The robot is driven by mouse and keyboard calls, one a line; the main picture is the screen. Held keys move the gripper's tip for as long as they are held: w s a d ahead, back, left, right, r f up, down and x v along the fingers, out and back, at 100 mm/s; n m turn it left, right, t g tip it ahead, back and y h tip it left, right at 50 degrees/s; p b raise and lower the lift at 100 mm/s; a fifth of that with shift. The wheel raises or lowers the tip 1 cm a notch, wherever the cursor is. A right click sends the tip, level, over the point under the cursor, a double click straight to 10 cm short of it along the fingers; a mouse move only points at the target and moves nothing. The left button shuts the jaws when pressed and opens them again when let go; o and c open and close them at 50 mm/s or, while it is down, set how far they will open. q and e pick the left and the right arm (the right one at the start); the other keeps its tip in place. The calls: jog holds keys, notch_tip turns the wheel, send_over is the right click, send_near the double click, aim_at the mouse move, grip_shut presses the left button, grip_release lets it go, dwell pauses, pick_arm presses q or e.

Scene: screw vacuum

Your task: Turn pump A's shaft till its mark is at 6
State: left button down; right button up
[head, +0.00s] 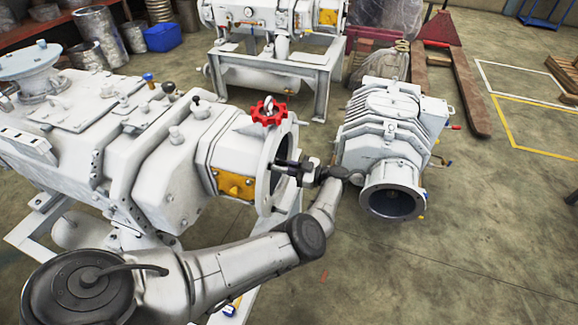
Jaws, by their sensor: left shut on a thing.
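Pump A (160,150) is the large white machine at the left, with a round flange (270,185) at its right end. A dark shaft (281,164) sticks out of the flange opening. My left gripper (297,168) comes to it from the right, with its arm bending up from the bottom left. It is small in the picture and shut on the shaft's outer end. The mark on the shaft and any numbers around it cannot be made out from this side. My right gripper is not in view.
A red handwheel (268,111) sits on top of the flange housing, close above the shaft. A second white pump unit (393,135) stands on the floor just right of my gripper. Another pump on a frame (270,75) is behind. The floor at the lower right is clear.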

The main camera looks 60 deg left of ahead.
pick_arm(q)
jog(key=shift+m, duration=1)
jog(key=c, duration=1.2)
grip_release()
jog(key=shift+o, duration=0.2)
jog(key=shift+d, duration=0.1)
